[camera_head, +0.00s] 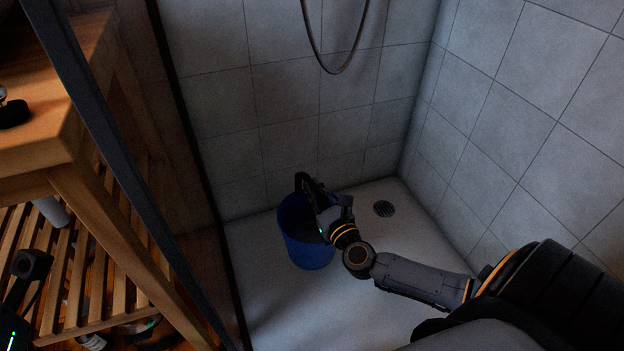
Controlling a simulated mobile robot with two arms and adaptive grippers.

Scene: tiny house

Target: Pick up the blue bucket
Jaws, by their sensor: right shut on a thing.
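The blue bucket (305,250) stands upright on the pale shower floor, near the tiled back wall. My right arm reaches in from the lower right. My right gripper (312,192) is at the bucket's rim and shut on it; the gripper covers part of the rim and opening, and the fingertips are hard to make out in the dark. Part of my left arm (30,265) shows at the lower left edge, away from the bucket; its fingers are not in view.
A wooden slatted shelf unit (75,190) stands at left, behind a dark frame post (100,130). Tiled walls close the shower at back and right. A hose (335,70) hangs on the back wall.

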